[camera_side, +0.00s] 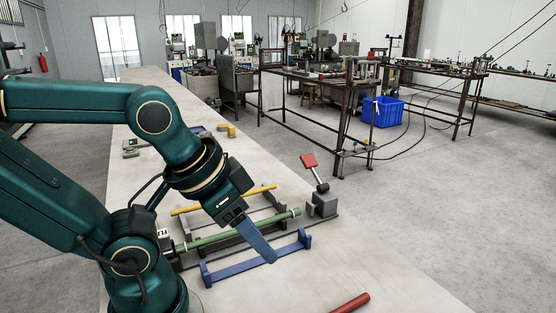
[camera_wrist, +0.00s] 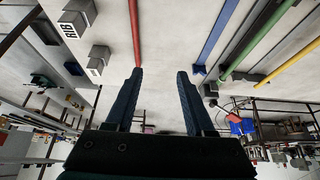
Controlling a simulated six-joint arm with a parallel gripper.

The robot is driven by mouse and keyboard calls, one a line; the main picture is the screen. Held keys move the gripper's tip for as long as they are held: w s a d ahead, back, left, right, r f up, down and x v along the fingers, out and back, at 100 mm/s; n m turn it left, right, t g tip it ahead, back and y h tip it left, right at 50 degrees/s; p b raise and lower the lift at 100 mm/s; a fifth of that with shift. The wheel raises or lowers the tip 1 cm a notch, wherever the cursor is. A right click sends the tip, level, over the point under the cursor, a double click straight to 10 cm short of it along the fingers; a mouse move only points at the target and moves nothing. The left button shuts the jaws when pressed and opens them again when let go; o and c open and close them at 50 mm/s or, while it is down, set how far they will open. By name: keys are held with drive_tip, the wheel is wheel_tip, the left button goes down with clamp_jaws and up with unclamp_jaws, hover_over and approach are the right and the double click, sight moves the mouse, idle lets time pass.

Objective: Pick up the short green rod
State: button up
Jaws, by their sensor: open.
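A green rod (camera_side: 235,233) lies along a dark fixture on the bench, between a yellow rod and a blue bar. In the wrist view the green rod (camera_wrist: 252,40) runs through the upper right, outside the space between my fingers. My gripper (camera_side: 270,260) is above the bench and points down; in the side view it overlaps the green rod and blue bar. In the wrist view my gripper (camera_wrist: 160,73) has its two fingers well apart with nothing between them. Part of the green rod is hidden behind my gripper in the side view.
The yellow rod (camera_side: 255,192) and blue bar (camera_side: 232,271) flank the green one. A red rod (camera_side: 350,303) lies near the front; in the wrist view it (camera_wrist: 135,30) ends by my left fingertip. A clamp with a red handle (camera_side: 309,160) stands at the green rod's right end.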

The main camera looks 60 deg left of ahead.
drive_tip(key=shift+a, duration=0.1)
drive_tip(key=w+a+f+g+y, duration=0.2)
drive_tip(key=w+a+y, duration=0.3)
drive_tip(key=a, duration=0.5)
drive_tip(key=a+f+g, duration=0.1)
drive_tip(key=a+f, duration=0.1)
drive_tip(key=a+f+g, duration=0.1)
drive_tip(key=a+f, duration=0.1)
drive_tip(key=a+f+g, duration=0.1)
drive_tip(key=a+f, duration=0.1)
drive_tip(key=shift+w+a+f+g, duration=0.3)
drive_tip(key=shift+w+a+f, duration=0.05)
drive_tip(key=shift+w+f, duration=0.05)
drive_tip(key=shift+x, duration=2.1)
clamp_jaws()
